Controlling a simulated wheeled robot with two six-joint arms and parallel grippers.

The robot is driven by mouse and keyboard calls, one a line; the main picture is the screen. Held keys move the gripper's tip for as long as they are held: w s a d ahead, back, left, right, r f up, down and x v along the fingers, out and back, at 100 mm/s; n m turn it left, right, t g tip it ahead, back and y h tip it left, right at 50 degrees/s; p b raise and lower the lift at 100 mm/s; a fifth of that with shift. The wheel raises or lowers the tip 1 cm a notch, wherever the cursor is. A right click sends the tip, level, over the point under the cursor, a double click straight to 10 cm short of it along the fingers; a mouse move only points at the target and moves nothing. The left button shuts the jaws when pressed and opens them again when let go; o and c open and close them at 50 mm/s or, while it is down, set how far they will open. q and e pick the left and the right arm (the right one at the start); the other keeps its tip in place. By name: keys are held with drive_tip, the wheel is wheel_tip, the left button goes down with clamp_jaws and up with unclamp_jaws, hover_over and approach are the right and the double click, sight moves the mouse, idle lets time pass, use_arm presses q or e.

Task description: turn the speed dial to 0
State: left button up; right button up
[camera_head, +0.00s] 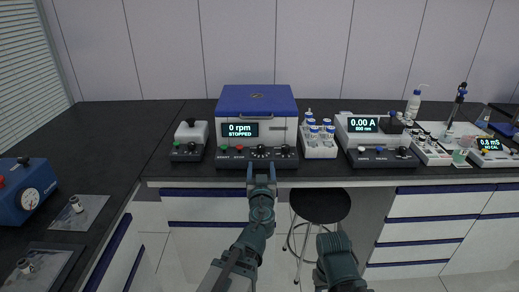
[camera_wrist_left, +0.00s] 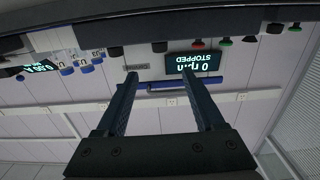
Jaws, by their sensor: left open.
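The centrifuge (camera_head: 257,100) has a blue lid and a display (camera_head: 240,130) reading 0 rpm, STOPPED. Its front panel carries a green START button (camera_head: 223,148), a red STOP button (camera_head: 239,148) and dark dials (camera_head: 260,152) to their right; I cannot read which is the speed dial. My left gripper (camera_head: 261,166) is open and empty, just in front of and below the dials, apart from them as far as I see. The upside-down left wrist view shows a dark dial (camera_wrist_left: 160,46) beyond the gap between the fingers (camera_wrist_left: 160,76). My right gripper is not visible.
A small white device (camera_head: 190,138) stands left of the centrifuge. A vial rack (camera_head: 320,146) and a photometer (camera_head: 372,152) reading 0.00 A stand to its right. A black stool (camera_head: 320,205) is below the bench edge.

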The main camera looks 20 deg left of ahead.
sight(261, 149)
use_arm(q)
drive_tip(key=x, duration=1.3)
drive_tip(key=shift+w+a, duration=0.1)
drive_tip(key=shift+w, duration=0.15)
clamp_jaws()
